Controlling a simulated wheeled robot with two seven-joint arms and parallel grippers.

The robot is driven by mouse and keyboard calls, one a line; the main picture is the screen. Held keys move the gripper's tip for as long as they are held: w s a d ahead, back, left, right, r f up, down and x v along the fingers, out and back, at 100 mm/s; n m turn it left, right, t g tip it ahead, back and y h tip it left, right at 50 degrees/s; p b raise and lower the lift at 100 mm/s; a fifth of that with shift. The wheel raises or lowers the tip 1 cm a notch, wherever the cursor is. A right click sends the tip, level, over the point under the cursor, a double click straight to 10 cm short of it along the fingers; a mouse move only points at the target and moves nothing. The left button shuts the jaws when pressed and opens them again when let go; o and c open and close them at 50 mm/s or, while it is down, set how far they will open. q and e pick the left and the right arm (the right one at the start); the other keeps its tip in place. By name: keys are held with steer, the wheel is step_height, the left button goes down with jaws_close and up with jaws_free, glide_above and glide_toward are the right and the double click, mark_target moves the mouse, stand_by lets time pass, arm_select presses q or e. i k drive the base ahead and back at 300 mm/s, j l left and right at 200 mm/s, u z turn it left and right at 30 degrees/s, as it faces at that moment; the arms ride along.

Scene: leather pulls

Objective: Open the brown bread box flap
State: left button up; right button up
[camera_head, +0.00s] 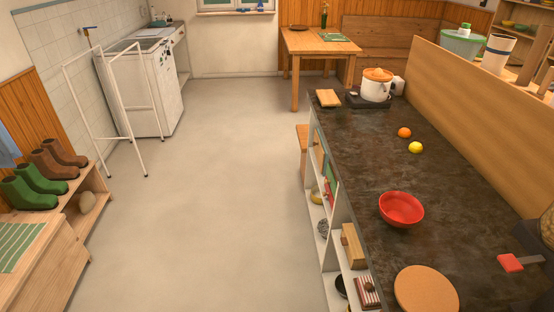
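I cannot make out a brown bread box or its flap for certain in the head view. A wooden block-like item (353,246) sits in the open shelving at the near side of the dark counter, but I cannot tell what it is. A dark object (546,228) is cut off by the right edge, and I cannot tell what it is either. Neither of my grippers is in view.
The dark counter (378,165) holds a red bowl (401,209), an orange (404,132), a lemon (415,147), a white pot (376,88), a round cork board (427,290) and a red-ended item (511,263). A white rack (104,115) stands left. The floor (215,180) between is clear.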

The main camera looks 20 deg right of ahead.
mark_target(320, 154)
steer(key=i+z, duration=0.3)
steer(key=z, duration=0.15)
steer(key=i+z, duration=0.35)
steer(key=z, duration=0.15)
steer(key=i+j+z, duration=0.1)
steer(key=z, duration=0.25)
steer(key=i+j+z, duration=0.1)
steer(key=z, duration=0.25)
steer(key=j, duration=0.1)
